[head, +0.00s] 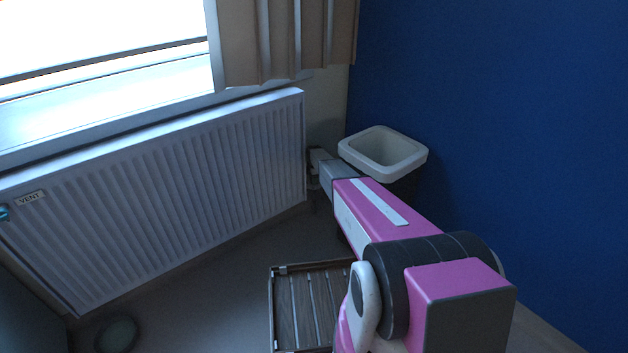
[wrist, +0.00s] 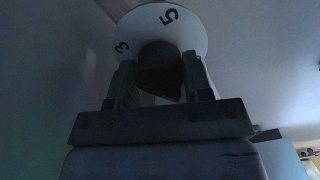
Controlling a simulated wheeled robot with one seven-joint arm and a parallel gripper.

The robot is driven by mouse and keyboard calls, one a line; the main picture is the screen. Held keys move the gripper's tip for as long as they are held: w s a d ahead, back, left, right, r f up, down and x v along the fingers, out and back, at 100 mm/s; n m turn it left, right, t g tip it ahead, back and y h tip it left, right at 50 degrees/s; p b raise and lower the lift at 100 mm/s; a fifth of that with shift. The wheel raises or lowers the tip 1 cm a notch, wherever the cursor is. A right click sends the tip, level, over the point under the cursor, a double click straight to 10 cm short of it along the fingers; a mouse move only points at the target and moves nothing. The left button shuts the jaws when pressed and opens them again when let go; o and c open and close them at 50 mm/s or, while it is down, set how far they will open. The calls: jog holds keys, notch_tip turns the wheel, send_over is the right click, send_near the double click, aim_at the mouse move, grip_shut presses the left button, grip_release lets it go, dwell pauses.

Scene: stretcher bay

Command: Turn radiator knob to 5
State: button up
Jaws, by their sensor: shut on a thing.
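In the wrist view the radiator knob (wrist: 160,58) is dark and sits between my two fingers. A white dial (wrist: 145,27) lies behind it, with a "5" at its top and a "3" at its left. My gripper (wrist: 161,78) is shut on the knob, one finger on each side. I cannot tell which number the knob points at. In the head view my gripper (head: 316,164) is at the right end of the white radiator (head: 170,190), low beside the wall corner. The knob and dial are not clear there, being small and partly behind my arm.
A bin with a pale rim (head: 411,158) stands in the corner right beside my arm. A slatted wooden crate (head: 272,300) is on the floor below. A "VENT" label (head: 31,198) and a teal knob (head: 3,214) are at the radiator's left. A curtain (head: 290,40) hangs above.

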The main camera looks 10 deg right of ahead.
jog(key=m, duration=0.5)
jog(key=shift+m, duration=0.3)
jog(key=m, duration=1)
jog(key=shift+m, duration=0.4)
jog(key=m, duration=0.5)
jog(key=shift+m, duration=0.4)
jog(key=o, duration=0.9)
jog(key=shift+r, duration=0.1)
